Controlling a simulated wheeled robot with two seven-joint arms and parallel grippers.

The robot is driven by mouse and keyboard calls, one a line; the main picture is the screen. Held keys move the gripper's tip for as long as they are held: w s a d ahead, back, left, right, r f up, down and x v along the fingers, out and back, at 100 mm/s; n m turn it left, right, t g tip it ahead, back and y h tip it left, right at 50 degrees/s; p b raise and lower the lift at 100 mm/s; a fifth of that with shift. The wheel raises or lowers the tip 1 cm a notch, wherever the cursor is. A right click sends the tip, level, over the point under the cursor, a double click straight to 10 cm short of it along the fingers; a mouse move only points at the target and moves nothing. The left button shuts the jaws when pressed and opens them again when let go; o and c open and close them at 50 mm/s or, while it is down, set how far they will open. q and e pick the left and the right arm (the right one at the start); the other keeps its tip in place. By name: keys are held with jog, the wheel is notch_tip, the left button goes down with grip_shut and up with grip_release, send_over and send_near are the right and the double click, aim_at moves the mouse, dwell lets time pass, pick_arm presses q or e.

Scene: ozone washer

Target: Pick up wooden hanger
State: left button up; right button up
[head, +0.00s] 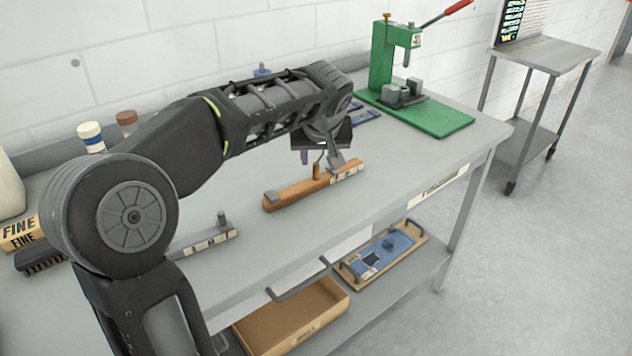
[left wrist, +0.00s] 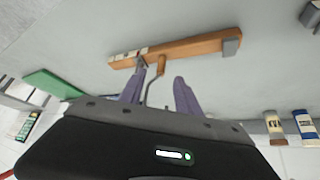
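The wooden hanger (head: 290,194) is an orange-brown bar with a pale marked strip at one end, lying on the grey workbench. A short upright peg and a thin bent hook rise from its middle. It also shows in the left wrist view (left wrist: 195,46). My left gripper (left wrist: 160,74) is open above the hanger, its two purple fingers apart with the peg and hook showing between them. In the head view my left gripper (head: 319,157) is partly hidden by its wrist. Whether a finger touches the hanger, I cannot tell. My right gripper is out of view.
A green press (head: 392,70) with a red-tipped lever stands at the bench's far end. A grey bar tool (head: 205,241) lies nearer on the bench. A cardboard box (head: 290,318) and a blue-topped board (head: 385,252) sit on the lower shelf. Bench around the hanger is mostly clear.

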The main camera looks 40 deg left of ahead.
aim_at(316, 164)
pick_arm(q)
jog(key=shift+p+x, duration=0.4)
jog(key=shift+x, duration=2.2)
jog(key=shift+a+r, duration=0.1)
jog(key=shift+a, duration=0.05)
grip_shut()
